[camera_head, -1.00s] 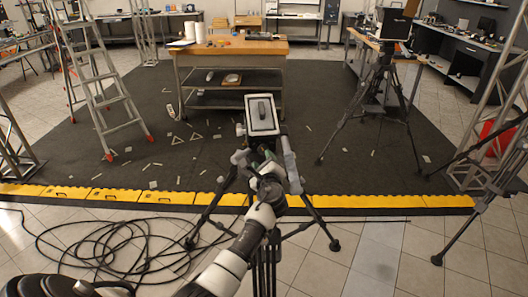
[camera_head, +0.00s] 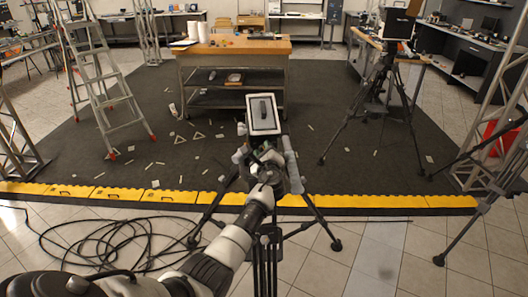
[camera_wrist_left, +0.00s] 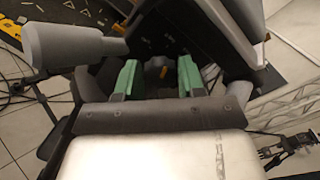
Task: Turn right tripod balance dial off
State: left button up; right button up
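A tripod (camera_head: 319,216) with a pale-framed screen (camera_head: 263,126) on its head stands right in front of me. My left gripper (camera_head: 264,158) is at the tripod head, just below the screen; its fingers are mostly hidden in the head view. In the left wrist view, its two green fingers (camera_wrist_left: 158,80) are apart. Between and beyond them is a small dark part with an orange mark (camera_wrist_left: 163,72), likely the balance dial. I cannot tell whether the fingers touch it. A grey cylindrical handle (camera_wrist_left: 75,42) sticks out to the left.
Another tripod (camera_head: 371,85) with a camera stands back right, and a tripod leg (camera_head: 466,229) shows at the right edge. Black cables (camera_head: 95,240) lie on the tiles at left. A yellow edge strip (camera_head: 120,194) borders the dark mat. A ladder (camera_head: 105,90) stands at left.

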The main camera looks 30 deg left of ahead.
pick_arm(q)
jog(key=shift+f+n+b, duration=0.15)
jog(key=shift+n+b, duration=2.1)
jog(key=shift+b, duration=0.3)
jog(key=shift+f+n+b, duration=0.1)
jog(key=shift+n+b, duration=2.15)
jog(key=shift+b, duration=0.25)
jog(key=o, duration=0.6)
jog(key=shift+o, duration=0.2)
jog(key=shift+s, duration=0.1)
jog(key=b+v, duration=0.1)
jog(key=v, duration=0.9)
jog(key=shift+s+d, duration=0.2)
jog(key=shift+s, duration=0.05)
